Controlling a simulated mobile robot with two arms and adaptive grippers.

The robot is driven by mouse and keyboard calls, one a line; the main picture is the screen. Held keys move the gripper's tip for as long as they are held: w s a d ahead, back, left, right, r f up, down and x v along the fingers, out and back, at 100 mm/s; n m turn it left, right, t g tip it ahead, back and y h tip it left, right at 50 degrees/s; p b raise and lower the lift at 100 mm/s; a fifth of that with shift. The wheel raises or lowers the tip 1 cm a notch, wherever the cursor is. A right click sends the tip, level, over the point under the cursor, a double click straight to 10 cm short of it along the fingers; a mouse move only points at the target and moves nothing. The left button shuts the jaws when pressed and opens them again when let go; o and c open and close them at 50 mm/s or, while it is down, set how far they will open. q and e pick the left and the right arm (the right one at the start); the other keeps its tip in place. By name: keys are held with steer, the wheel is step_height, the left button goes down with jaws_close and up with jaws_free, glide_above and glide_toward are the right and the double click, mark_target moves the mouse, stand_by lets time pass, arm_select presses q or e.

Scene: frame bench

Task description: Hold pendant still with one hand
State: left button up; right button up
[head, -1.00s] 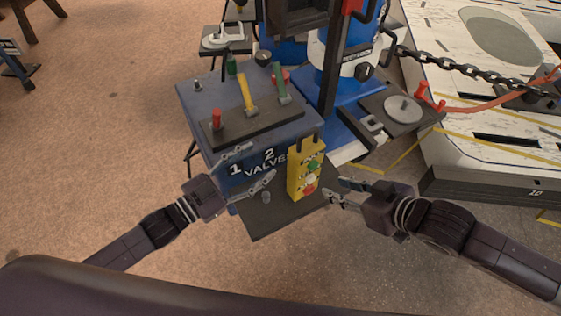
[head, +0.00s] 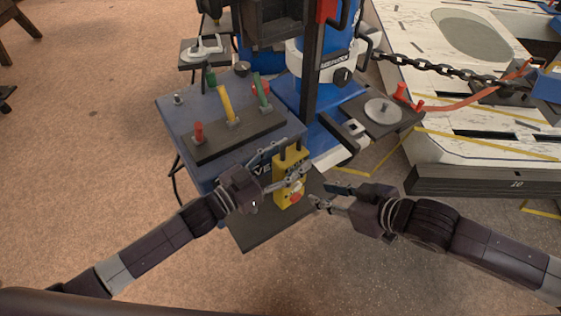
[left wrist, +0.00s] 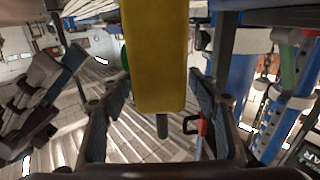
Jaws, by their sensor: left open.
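The pendant (head: 281,195) is a yellow box with coloured buttons, upright at the front of the blue valve bench. My left gripper (head: 296,158) is open at its upper part. In the head view one finger crosses the pendant's front and the other passes near its top, hiding some buttons. In the left wrist view the yellow pendant (left wrist: 155,50) stands between the two spread fingers (left wrist: 160,85), with gaps showing low on both sides. My right gripper (head: 319,193) is open and empty, just right of the pendant and apart from it.
The blue bench (head: 175,120) carries red, yellow and green levers on a dark block (head: 240,137). A dark lower plate (head: 250,232) lies under the pendant. A black chain (head: 440,67) and red hose (head: 465,103) run at the right.

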arm_select(q)
jaws_close()
stand_by(0.5)
stand_by(0.5)
